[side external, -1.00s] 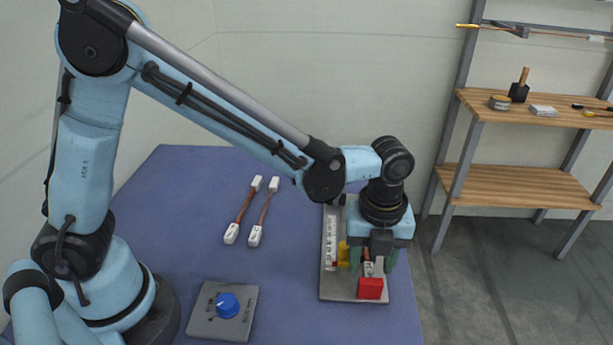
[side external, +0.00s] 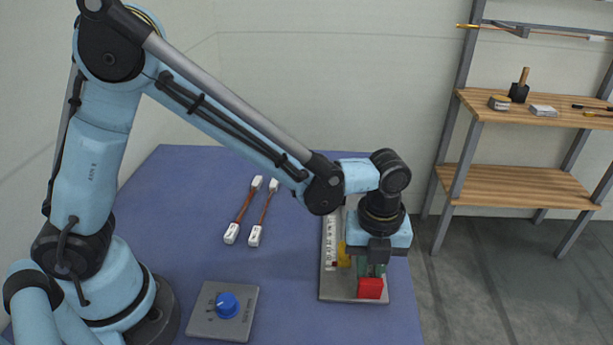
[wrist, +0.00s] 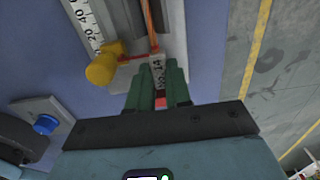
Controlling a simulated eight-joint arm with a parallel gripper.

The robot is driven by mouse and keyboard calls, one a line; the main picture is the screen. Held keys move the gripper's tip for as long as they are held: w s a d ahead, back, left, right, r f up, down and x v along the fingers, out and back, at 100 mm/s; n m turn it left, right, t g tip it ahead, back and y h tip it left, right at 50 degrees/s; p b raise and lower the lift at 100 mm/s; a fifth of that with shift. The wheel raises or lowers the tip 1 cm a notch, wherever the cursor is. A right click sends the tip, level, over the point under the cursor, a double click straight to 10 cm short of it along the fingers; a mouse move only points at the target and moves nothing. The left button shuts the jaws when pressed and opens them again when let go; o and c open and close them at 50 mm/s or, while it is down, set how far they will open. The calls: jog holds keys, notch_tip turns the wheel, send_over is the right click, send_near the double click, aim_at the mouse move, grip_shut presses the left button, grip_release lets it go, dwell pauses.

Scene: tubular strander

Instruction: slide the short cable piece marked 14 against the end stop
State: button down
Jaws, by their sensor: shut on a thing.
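The cable piece marked 14 (wrist: 157,70) has a pale end block, with copper-coloured cable running away from it in the wrist view. My gripper (wrist: 158,90) is shut on this block, one green finger on each side. In the side external view my gripper (side external: 371,268) points down over the grey fixture plate, and its fingers hide most of the piece. The red end stop (side external: 370,289) stands at the plate's near end, close to the fingers. A bit of red (wrist: 160,103) shows between the fingers in the wrist view. I cannot tell whether block and stop touch.
A yellow knob (wrist: 103,69) and a numbered scale (wrist: 85,22) lie beside the held piece. Two cable pieces with white ends (side external: 241,213) (side external: 264,213) lie on the blue table. A grey plate with a blue knob (side external: 228,303) is at front left. A shelf (side external: 515,185) stands at right.

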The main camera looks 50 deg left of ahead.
jog(key=shift+s+d, duration=0.65)
jog(key=shift+s, duration=0.2)
jog(key=shift+s+d, duration=0.55)
jog(key=shift+d, duration=0.05)
jog(key=shift+s+d, duration=0.55)
jog(key=shift+d, duration=0.2)
jog(key=c, duration=1.1)
grip_release()
jog(key=shift+o, duration=0.6)
jog(key=shift+r, duration=0.35)
notch_tip(320, 180, up, 12)
jog(key=w+a+t+y, duration=0.1)
jog(key=shift+w+a+f+y, duration=0.25)
jog(key=shift+w+a+y, duration=0.1)
jog(key=shift+a+y, duration=0.05)
